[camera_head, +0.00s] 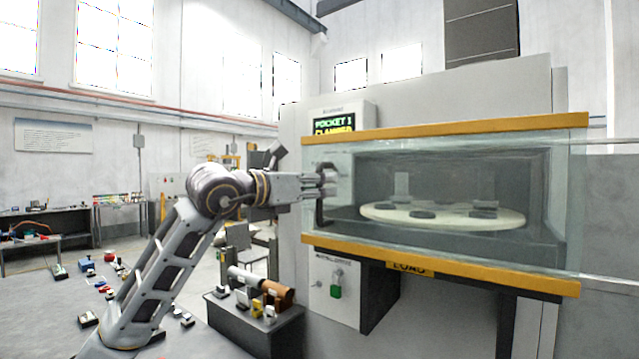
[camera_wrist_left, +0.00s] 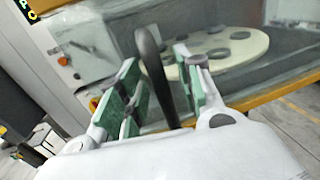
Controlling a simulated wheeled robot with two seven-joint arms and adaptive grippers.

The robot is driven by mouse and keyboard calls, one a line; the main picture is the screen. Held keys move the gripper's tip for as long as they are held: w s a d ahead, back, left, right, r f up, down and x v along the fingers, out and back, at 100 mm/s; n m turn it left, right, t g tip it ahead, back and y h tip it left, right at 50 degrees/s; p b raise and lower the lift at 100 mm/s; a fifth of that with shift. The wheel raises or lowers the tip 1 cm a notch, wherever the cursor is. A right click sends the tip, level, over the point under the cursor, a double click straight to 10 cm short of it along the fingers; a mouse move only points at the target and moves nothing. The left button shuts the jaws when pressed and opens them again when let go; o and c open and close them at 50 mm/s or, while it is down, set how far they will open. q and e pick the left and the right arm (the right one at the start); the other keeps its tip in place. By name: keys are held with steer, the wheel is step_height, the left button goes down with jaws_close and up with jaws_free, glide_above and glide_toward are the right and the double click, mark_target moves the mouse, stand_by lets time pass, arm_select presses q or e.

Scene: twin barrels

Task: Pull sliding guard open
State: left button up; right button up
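The sliding guard (camera_head: 455,150) is a clear panel with yellow rails along its top and bottom, in front of a machine chamber. It covers the opening. Its dark vertical handle (camera_head: 321,212) is at the guard's left end. My left gripper (camera_head: 326,181) reaches in from the left at the handle. In the left wrist view the handle (camera_wrist_left: 156,75) stands between the two green-padded fingers of the left gripper (camera_wrist_left: 158,85), with gaps visible on both sides. The fingers look open around it, not closed on it. My right gripper is not in view.
Behind the guard is a pale round table (camera_head: 445,219) with several dark pieces. A dark stand (camera_head: 255,325) with small items is below the arm.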

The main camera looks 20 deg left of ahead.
arm_select(q)
steer(key=shift+c, duration=0.2)
steer(key=c, duration=0.7)
jaws_close()
steer(key=shift+d, duration=0.1)
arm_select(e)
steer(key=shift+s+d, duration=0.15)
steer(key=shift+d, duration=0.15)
arm_select(q)
steer(key=shift+d+f, duration=0.1)
